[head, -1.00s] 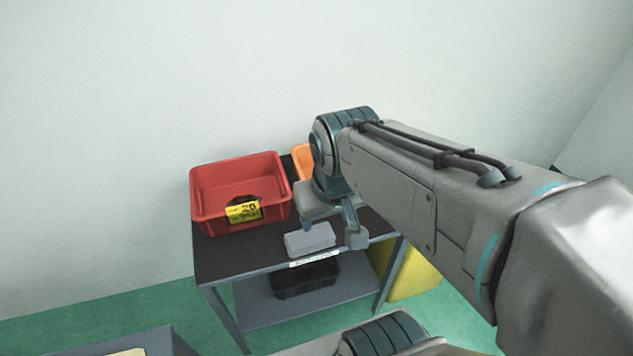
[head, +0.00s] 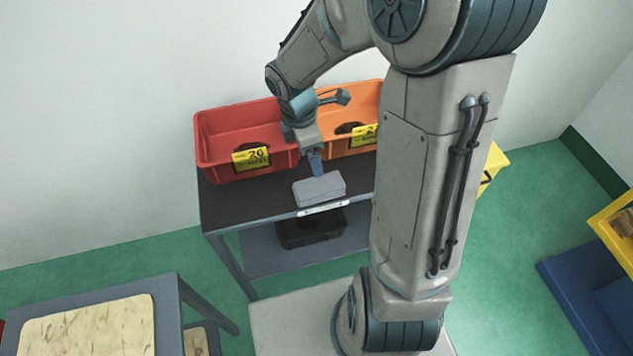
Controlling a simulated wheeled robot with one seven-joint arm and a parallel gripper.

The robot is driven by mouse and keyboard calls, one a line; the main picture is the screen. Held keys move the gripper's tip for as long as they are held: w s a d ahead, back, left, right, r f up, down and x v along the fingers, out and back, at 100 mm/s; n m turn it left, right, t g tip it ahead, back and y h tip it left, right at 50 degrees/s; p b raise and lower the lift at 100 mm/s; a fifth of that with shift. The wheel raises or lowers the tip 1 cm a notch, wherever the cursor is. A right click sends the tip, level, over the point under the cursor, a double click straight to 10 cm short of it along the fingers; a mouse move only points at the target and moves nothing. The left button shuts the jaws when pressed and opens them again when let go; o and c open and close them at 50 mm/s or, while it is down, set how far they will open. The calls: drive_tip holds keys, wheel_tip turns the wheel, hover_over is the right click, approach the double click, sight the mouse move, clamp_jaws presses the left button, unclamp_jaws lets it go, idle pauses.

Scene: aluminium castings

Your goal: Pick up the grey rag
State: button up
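The grey rag (head: 319,190) looks like a folded, light grey pad. It lies on the dark top of a table near its front edge, above a white label strip. My gripper (head: 317,170) points down at the rag's back edge, with a fingertip at or just above it. I see the fingers edge-on, so I cannot tell whether they are apart or whether they touch the rag.
A red bin (head: 232,128) and an orange bin (head: 350,108) stand behind the rag, close to my gripper. A black tray (head: 311,229) sits on the lower shelf. A bench with a wooden top (head: 88,326) is at the lower left.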

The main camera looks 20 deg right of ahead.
sight(319, 186)
drive_tip(key=f+b, duration=0.1)
drive_tip(key=f, duration=0.3)
drive_tip(key=d+f+b, duration=0.1)
drive_tip(key=f, duration=0.4)
drive_tip(key=d+f+b, duration=0.1)
drive_tip(key=f, duration=0.3)
drive_tip(key=shift+s+f, duration=0.15)
drive_tip(key=shift+f, duration=0.15)
drive_tip(key=shift+c, duration=0.4)
drive_tip(key=c, duration=1)
